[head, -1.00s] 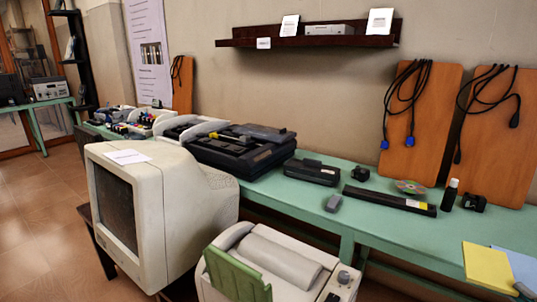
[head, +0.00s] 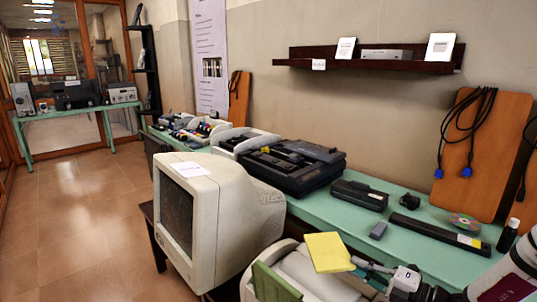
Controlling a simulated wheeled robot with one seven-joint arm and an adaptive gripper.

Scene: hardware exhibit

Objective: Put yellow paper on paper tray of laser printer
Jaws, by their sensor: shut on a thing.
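The yellow paper (head: 328,252) is a flat square pad or sheet in the head view, held over the white printer. My gripper (head: 358,267) comes in from the lower right and is shut on the paper's right edge. The white printer (head: 318,281) stands at the bottom of the view, partly hidden by the paper and my arm. A green upright panel (head: 274,284), apparently its paper tray, slants up at its left front. The paper is up and right of this panel. I cannot tell how high the paper is above the printer.
A large beige CRT monitor (head: 217,215) stands just left of the printer. Behind is a green table (head: 320,207) with a black printer (head: 290,165), a small black box (head: 360,194) and a long dark bar (head: 437,232). Open floor (head: 75,230) lies at left.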

